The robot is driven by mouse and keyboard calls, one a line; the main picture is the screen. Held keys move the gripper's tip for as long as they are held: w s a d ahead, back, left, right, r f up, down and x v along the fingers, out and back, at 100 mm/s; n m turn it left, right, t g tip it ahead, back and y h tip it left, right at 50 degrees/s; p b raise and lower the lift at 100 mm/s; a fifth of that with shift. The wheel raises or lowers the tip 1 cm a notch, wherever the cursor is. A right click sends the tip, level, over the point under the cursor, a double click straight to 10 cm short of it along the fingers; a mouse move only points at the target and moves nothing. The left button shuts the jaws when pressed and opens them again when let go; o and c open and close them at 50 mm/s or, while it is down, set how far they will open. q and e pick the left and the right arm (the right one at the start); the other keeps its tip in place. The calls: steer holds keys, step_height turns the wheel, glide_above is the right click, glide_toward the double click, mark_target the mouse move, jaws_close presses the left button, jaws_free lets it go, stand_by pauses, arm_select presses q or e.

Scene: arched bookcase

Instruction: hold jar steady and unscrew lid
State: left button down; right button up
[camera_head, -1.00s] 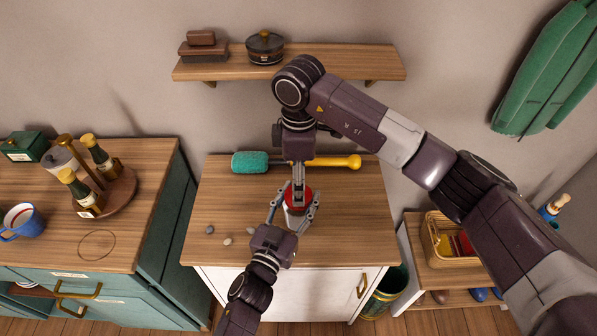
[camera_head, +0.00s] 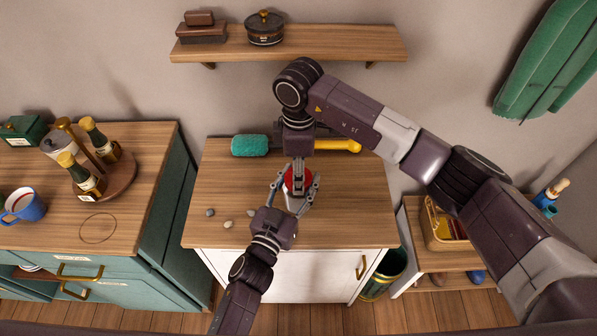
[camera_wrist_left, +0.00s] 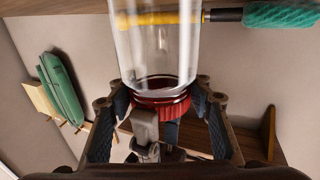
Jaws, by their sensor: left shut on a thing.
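The jar shows in the left wrist view as a clear glass cylinder (camera_wrist_left: 158,45) with a red lid (camera_wrist_left: 162,104); that view looks upside down. In the head view the red lid (camera_head: 291,181) is partly covered by my grippers, and the glass is mostly hidden. My left gripper (camera_head: 296,192) comes from the front and is shut around the jar, one finger on each side. My right gripper (camera_head: 298,181) points down from above at the lid. One grey finger overlaps the lid in the wrist view; its grip there is unclear.
A duster with a teal head (camera_head: 249,145) lies behind the jar on the wooden counter (camera_head: 225,190). Small pebbles (camera_head: 228,224) lie to the left. A left cabinet holds a bottle tray (camera_head: 118,185) and blue mug (camera_head: 27,206). A wall shelf (camera_head: 340,45) is above.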

arm_select(q)
steer(key=shift+s+a+f, duration=0.15)
steer(key=shift+f, duration=0.4)
arm_select(e)
steer(key=o, duration=1.2)
steer(key=shift+s, duration=0.1)
steer(key=shift+c, duration=0.2)
steer(key=shift+r, duration=2.25)
arm_select(q)
steer(key=c, duration=1.1)
jaws_free()
steer(key=shift+o, duration=0.9)
arm_select(e)
steer(key=shift+f, duration=0.1)
arm_select(q)
steer(key=shift+w+r, duration=0.2)
